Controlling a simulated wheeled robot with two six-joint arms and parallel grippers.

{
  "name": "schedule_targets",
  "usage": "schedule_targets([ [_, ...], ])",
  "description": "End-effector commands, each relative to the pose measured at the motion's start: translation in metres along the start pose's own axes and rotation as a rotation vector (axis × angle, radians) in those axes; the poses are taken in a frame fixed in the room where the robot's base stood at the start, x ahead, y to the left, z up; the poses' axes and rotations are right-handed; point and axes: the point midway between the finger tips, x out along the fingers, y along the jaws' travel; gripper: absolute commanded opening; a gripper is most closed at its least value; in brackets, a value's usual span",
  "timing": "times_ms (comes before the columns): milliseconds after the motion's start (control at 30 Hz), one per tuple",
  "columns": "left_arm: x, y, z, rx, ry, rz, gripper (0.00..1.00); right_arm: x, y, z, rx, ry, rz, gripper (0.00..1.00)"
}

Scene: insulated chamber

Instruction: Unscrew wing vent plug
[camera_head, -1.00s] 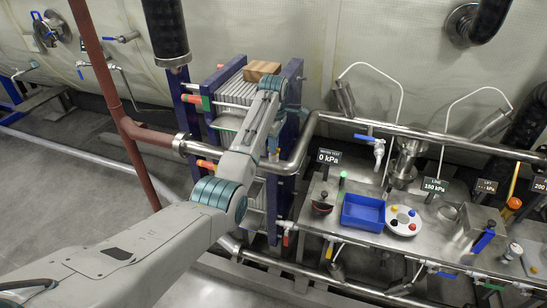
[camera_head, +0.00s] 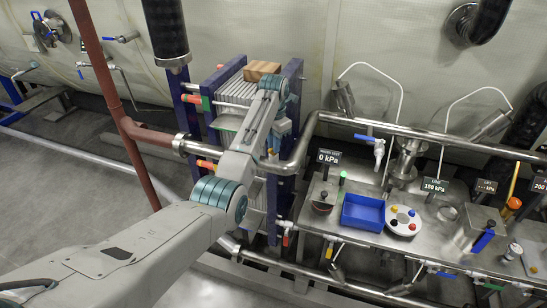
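My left arm reaches in from the lower left to the dark-blue framed plate stack. My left gripper (camera_head: 273,148) is at the far end of the arm, in front of the stack's right side, mostly hidden behind my own wrist. I cannot see whether its fingers are open or shut, or whether they touch anything. I cannot pick out the wing vent plug for certain; it may be hidden behind my arm or too small to tell. My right gripper is not in view.
The plate stack (camera_head: 232,93) has a wooden block (camera_head: 262,70) on top. A steel pipe (camera_head: 385,128) runs right of my wrist. The steel bench (camera_head: 345,182) holds a blue tray (camera_head: 362,223), a white disc with coloured knobs (camera_head: 402,228) and a 0 kPa sign (camera_head: 328,157).

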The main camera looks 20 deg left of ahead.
Motion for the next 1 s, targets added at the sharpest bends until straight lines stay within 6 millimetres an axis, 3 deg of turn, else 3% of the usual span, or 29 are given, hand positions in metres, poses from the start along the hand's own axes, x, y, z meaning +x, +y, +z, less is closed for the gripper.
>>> schedule_targets([
  [367,-0.002,0.0,0.0,0.002,0.001,0.0,0.23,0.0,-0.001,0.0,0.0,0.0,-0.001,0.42],
  [800,-0.047,0.0,0.0,0.002,0.001,0.0,0.23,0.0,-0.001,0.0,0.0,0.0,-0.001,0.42],
  [1000,-0.05,0.0,-0.001,0.002,0.002,-0.001,0.23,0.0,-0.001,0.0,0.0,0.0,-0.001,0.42],
])
